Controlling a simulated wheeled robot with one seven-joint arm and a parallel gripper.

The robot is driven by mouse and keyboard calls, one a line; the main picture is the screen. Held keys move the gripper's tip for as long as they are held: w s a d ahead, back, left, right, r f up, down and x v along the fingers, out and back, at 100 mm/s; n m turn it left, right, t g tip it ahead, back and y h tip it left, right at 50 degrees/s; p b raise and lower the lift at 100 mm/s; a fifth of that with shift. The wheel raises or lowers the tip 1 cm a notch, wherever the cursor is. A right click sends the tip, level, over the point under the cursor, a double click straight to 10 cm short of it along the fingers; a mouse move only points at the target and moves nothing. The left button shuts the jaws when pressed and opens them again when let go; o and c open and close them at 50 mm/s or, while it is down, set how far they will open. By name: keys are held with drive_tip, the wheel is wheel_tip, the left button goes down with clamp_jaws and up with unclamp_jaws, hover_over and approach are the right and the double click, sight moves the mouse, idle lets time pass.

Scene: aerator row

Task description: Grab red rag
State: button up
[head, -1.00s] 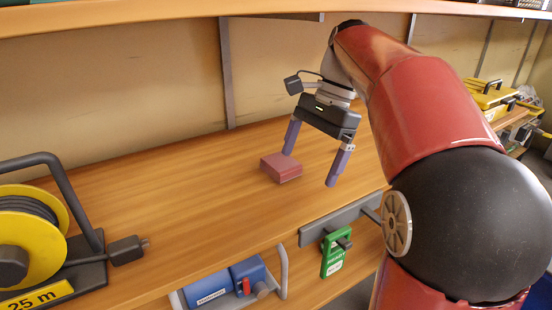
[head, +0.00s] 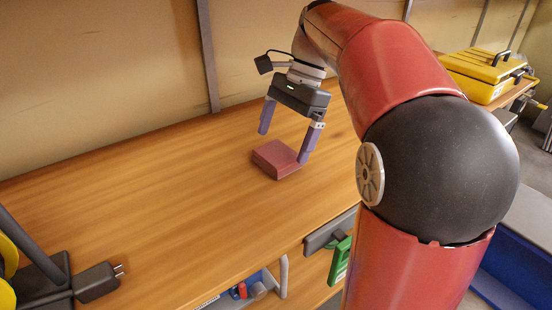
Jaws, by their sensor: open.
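The red rag (head: 276,160) is a folded, flat block lying on the wooden shelf, near the middle of the head view. My gripper (head: 284,146) is open, with its two purple fingers pointing down and spread apart. The right finger is close to the rag's right end, and the left finger is above and behind its left part. I cannot tell whether either finger touches the rag. Nothing shows between the fingers above the rag.
The wooden shelf (head: 150,200) is clear left of the rag. A black plug (head: 97,282) and part of a yellow cable reel (head: 6,268) are at the lower left. A green tag (head: 340,262) hangs below the front edge. A yellow case (head: 482,75) stands at the far right.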

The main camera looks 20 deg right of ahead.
sight(277, 152)
drive_tip(key=x, duration=0.3)
drive_tip(key=shift+a+f, duration=0.1)
drive_tip(key=c, duration=1)
